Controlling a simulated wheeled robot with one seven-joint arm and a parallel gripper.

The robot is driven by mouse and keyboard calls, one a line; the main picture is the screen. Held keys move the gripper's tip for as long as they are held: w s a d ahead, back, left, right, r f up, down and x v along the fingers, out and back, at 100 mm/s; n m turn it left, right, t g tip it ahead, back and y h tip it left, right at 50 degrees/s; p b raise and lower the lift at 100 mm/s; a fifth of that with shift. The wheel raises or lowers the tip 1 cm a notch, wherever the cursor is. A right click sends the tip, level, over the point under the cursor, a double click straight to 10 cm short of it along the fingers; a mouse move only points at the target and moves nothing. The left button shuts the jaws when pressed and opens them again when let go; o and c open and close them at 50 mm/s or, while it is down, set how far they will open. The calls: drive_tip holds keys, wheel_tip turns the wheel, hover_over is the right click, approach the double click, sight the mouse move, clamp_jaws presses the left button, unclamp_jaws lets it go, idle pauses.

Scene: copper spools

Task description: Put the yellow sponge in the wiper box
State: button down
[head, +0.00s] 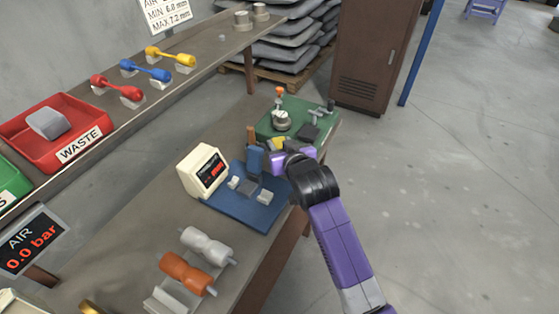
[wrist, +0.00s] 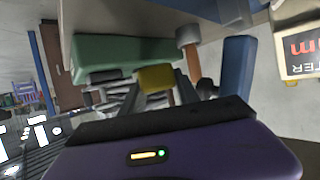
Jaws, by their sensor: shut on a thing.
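The yellow sponge (head: 279,141) shows as a small yellow block at the far end of my arm in the head view. It also shows in the wrist view (wrist: 157,78), between the fingers of my gripper (wrist: 150,98). My gripper (head: 279,147) is shut on the sponge, beside the blue fixture and the green base. A green box (head: 12,186) is cut off at the left edge of the head view. Only a final "S" of its label shows, so I cannot tell for sure that it is the wiper box.
A red WASTE box (head: 88,128) holding a grey piece stands on the upper shelf. The bench has a gauge display (head: 203,172), a blue fixture (head: 233,207), a green base (head: 318,133) and orange and grey spools (head: 187,272). The floor at right is clear.

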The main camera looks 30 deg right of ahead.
drive_tip(key=shift+f, duration=3.25)
drive_tip(key=shift+f, duration=0.1)
drive_tip(key=c, duration=0.9)
unclamp_jaws()
drive_tip(key=v, duration=1.2)
drive_tip(key=shift+s, duration=0.1)
